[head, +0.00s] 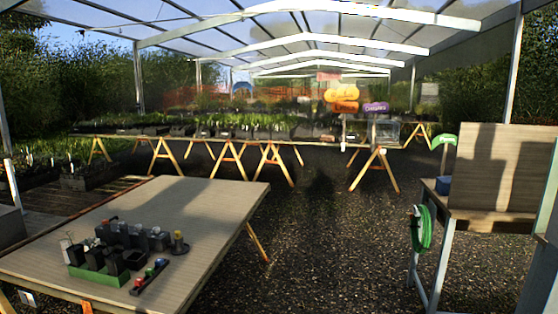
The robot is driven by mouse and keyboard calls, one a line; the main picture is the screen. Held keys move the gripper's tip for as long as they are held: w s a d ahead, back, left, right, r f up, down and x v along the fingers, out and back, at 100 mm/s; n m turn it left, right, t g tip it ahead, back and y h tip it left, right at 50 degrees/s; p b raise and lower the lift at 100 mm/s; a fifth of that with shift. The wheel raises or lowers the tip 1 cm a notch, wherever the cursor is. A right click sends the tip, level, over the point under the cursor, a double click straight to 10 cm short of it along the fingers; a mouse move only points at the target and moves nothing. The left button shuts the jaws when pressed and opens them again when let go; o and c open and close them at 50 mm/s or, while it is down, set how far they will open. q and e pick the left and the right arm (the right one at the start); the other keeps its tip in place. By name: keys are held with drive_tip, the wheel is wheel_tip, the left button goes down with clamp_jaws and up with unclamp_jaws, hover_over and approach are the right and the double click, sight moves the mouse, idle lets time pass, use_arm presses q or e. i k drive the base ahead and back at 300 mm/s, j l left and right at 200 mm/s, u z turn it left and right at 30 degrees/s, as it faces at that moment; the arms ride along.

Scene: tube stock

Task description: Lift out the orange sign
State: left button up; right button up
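An orange sign (346,106) shows far off, above the long back table near the middle right. A yellow-orange sign (342,92) with a rounded, cloud-like outline sits right above it, and a purple sign (376,107) with pale lettering is beside it on the right. The signs look small and their writing is mostly too small to read. I cannot tell how the orange sign is held up. Neither of my grippers is in view.
A near table (190,205) at the left carries dark pots, a green tray (97,275) and small coloured items. A long plant table (250,135) on trestles spans the back. A bench with a green hose (421,229) stands at the right. Gravel floor (330,240) between is clear.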

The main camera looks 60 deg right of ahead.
sight(344, 107)
drive_tip(key=i+l+z, duration=0.2)
drive_tip(key=l+z, duration=0.2)
drive_tip(key=l, duration=0.25)
drive_tip(key=i+l+z, duration=0.25)
drive_tip(key=l+z, duration=0.2)
drive_tip(key=l, duration=0.15)
drive_tip(key=i+l+z, duration=0.4)
drive_tip(key=l, duration=0.15)
drive_tip(key=i+l+z, duration=0.7)
drive_tip(key=z, duration=0.15)
drive_tip(key=i+z, duration=0.4)
drive_tip(key=i, duration=0.15)
drive_tip(key=i+z, duration=0.2)
drive_tip(key=i, duration=3.15)
drive_tip(key=i+z, duration=0.3)
drive_tip(key=i, duration=0.2)
drive_tip(key=i+j+z, duration=0.1)
drive_tip(key=i+z, duration=0.2)
drive_tip(key=i, duration=0.25)
drive_tip(key=i+j+z, duration=0.35)
drive_tip(key=i, duration=0.15)
drive_tip(key=i+l+z, duration=0.4)
drive_tip(key=i+l, duration=0.45)
drive_tip(key=i, duration=0.15)
